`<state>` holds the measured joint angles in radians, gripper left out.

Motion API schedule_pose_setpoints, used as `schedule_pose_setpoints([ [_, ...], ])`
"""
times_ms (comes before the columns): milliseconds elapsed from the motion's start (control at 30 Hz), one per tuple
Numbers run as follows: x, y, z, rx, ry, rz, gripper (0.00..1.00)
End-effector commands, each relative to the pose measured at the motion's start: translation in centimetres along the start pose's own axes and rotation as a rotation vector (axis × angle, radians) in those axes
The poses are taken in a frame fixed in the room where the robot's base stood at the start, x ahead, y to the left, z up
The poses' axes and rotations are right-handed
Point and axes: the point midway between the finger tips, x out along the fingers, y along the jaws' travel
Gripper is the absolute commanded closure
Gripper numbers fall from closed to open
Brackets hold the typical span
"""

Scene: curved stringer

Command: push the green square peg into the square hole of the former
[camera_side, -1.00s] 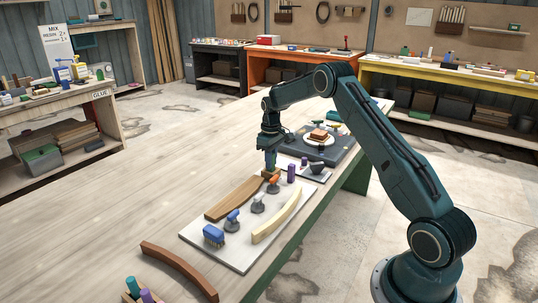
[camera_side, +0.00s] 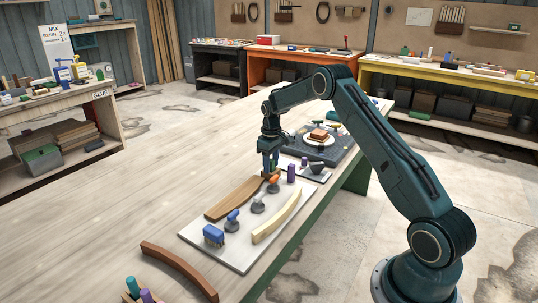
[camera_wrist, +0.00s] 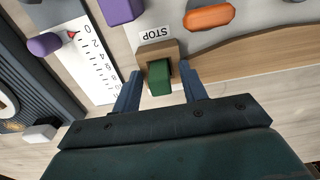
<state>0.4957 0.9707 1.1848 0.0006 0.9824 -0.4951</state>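The green square peg (camera_wrist: 160,78) shows in the wrist view between the fingers of my gripper (camera_wrist: 160,88). My gripper is open, with a gap on each side of the peg. The peg stands against or in a brown block (camera_wrist: 158,48) beside a label reading STOP; how deep it sits I cannot tell. The long wooden former (camera_wrist: 255,52) runs right from the block and also lies on the white board in the side view (camera_side: 233,198). In the side view my gripper (camera_side: 270,172) is low at the former's far end. The square hole is not clearly visible.
In the wrist view an orange-handled tool (camera_wrist: 208,17), a purple block (camera_wrist: 120,10) and a ruler strip (camera_wrist: 90,55) are close by.

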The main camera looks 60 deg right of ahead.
Motion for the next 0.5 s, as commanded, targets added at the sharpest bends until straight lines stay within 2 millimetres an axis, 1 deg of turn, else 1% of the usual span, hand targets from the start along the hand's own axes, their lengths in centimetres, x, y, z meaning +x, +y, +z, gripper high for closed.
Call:
schedule_pose_setpoints([
  [33,0.2,-0.2,0.1,-0.002,-0.005,-0.004,0.55],
  [267,0.1,-0.2,0.1,-0.003,-0.006,-0.005,0.55],
  [367,-0.3,-0.2,0.0,-0.003,-0.005,-0.004,0.55],
  [500,-1.6,-0.1,0.0,-0.002,-0.002,-0.002,0.55],
])
